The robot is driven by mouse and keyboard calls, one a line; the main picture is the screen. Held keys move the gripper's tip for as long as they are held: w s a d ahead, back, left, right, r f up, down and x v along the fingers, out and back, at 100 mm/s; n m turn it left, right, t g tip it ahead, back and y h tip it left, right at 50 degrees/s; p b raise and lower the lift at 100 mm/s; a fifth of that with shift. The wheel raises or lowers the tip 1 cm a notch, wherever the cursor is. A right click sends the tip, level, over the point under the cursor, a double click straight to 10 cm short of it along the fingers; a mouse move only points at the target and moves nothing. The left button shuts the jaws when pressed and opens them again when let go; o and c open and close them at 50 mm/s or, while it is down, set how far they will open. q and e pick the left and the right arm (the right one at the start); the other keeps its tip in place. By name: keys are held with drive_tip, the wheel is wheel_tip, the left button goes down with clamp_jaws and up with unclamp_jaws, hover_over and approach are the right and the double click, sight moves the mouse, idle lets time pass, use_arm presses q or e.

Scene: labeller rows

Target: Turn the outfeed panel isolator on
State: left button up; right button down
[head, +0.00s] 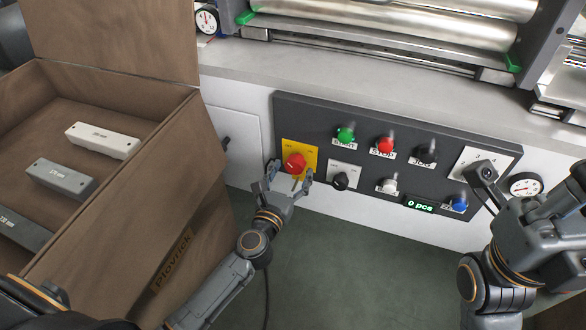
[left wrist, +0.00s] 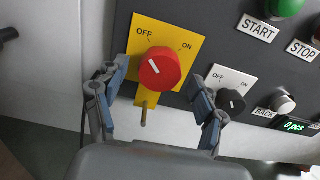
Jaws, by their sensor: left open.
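The isolator is a red rotary knob (left wrist: 159,69) on a yellow plate (left wrist: 184,35) marked OFF at upper left and ON at upper right. A small white mark on the knob lies on its OFF side. In the head view the red knob (head: 294,163) is at the panel's left end. My left gripper (left wrist: 157,97) is open, its fingers to the lower left and lower right of the knob, with nothing between them gripped.
A black selector (head: 340,181) is close right of the isolator. START (head: 346,134) and STOP (head: 385,145) buttons, other buttons and a counter display (head: 420,205) fill the panel. A brown box (head: 150,215) with bars stands at left. Rollers lie above.

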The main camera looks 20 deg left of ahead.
use_arm(q)
drive_tip(key=shift+w, duration=0.65)
drive_tip(key=c, duration=1.2)
drive_tip(key=shift+o, duration=0.3)
